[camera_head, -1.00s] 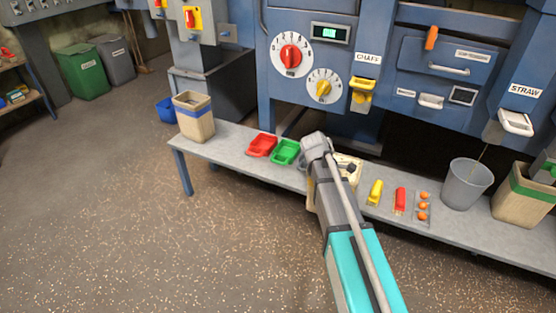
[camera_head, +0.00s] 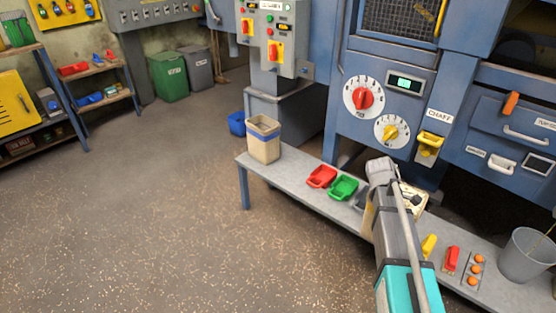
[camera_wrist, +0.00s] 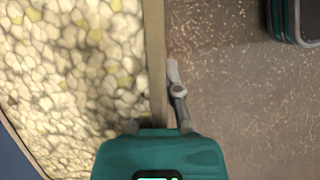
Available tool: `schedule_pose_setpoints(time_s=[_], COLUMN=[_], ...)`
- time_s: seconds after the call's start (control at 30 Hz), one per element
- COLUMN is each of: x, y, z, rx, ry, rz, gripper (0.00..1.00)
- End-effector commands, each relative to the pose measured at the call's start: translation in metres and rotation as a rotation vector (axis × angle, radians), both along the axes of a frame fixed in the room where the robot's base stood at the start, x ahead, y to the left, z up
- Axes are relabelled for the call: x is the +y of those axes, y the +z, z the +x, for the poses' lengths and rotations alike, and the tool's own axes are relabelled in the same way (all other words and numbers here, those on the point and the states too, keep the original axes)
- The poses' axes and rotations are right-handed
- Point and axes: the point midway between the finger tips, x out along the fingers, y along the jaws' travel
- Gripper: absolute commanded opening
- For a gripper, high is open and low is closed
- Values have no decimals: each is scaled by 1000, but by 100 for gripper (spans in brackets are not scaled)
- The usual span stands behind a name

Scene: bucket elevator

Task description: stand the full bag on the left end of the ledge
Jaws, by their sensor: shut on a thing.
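My gripper (camera_wrist: 157,108) is shut on the rim of an open bag (camera_wrist: 157,50) filled with pale, lumpy material, seen in the wrist view. One finger is inside the bag and one outside. In the head view my arm hides most of this bag; a tan strip of it (camera_head: 369,218) shows left of the arm, by the ledge's front edge. The grey ledge (camera_head: 292,184) runs from left to lower right. A beige bag with a blue band (camera_head: 264,140) stands upright on its left end.
A red tray (camera_head: 321,176) and a green tray (camera_head: 343,187) lie on the ledge between the blue-banded bag and my arm. A grey bucket (camera_head: 525,255) stands at the right. The blue machine (camera_head: 350,135) rises behind. Open floor (camera_head: 170,230) lies in front.

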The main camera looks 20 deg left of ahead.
Motion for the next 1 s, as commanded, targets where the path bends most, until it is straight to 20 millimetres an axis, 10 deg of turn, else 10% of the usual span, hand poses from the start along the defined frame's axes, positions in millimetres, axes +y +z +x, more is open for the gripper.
schedule_pose_setpoints(time_s=[1.0], x=[-1], y=[135], z=[0], rx=[-1], ry=[-2], rz=[-1], gripper=[0])
